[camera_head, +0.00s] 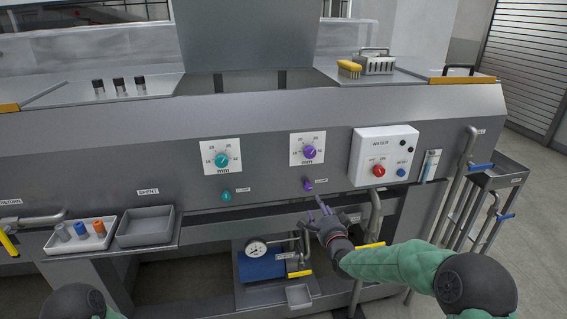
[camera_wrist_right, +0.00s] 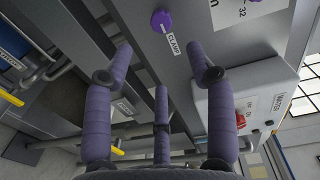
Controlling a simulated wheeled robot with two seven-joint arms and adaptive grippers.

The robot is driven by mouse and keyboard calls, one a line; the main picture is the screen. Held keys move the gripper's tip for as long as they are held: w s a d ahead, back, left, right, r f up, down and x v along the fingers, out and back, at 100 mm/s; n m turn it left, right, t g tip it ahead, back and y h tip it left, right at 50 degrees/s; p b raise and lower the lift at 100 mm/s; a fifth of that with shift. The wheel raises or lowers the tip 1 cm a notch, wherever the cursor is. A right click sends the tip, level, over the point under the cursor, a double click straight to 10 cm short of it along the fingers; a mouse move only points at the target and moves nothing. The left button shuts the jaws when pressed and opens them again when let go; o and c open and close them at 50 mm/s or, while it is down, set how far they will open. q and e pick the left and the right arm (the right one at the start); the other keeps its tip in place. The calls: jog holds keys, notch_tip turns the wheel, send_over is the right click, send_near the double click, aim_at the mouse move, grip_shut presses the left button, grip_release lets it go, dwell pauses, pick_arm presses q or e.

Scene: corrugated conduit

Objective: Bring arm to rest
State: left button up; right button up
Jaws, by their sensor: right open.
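My right gripper (camera_head: 322,210) is in front of the machine's grey front panel, just below and right of the purple clamp knob (camera_head: 308,184). In the right wrist view its three purple fingers (camera_wrist_right: 160,72) are spread open with nothing between them. The purple clamp knob (camera_wrist_right: 161,20) shows there beyond the fingertips, apart from them. My right arm (camera_head: 405,264) has a green sleeve and reaches in from the lower right. My left gripper is not in view; only a part of my left arm (camera_head: 80,300) shows at the bottom left edge.
Above are a purple dial (camera_head: 309,152) and a teal dial (camera_head: 221,160). A white water box (camera_head: 384,156) and pipes with blue handles (camera_head: 481,167) stand to the right. A blue pump with a gauge (camera_head: 262,264) sits below. A grey spent tray (camera_head: 146,228) is at left.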

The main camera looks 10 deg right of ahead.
jog(key=s+a+f+n+g+y+p, duration=0.1)
jog(key=s+a+f+n+g, duration=0.15)
jog(key=s+f, duration=0.45)
jog(key=s+a+f+n+g+p, duration=0.1)
jog(key=s+a+f+n+g, duration=0.2)
jog(key=f, duration=0.8)
jog(key=s+a+f+n+g+y, duration=0.1)
jog(key=s+a+f+n+g, duration=0.2)
jog(key=s+f, duration=0.5)
jog(key=s+a+f+n+g, duration=0.1)
jog(key=s+a+f+g, duration=0.1)
jog(key=s, duration=0.5)
jog(key=s+a+f+n+g+y+p, duration=0.1)
jog(key=s+f+n+g, duration=0.1)
jog(key=s+f, duration=0.3)
jog(key=s+a+f+n+g+p, duration=0.1)
jog(key=s+a+f+n+g, duration=0.1)
jog(key=s, duration=0.9)
jog(key=f+g, duration=0.1)
jog(key=g, duration=0.1)
jog(key=shift+a+f+g, duration=0.35)
jog(key=shift+f, duration=0.05)
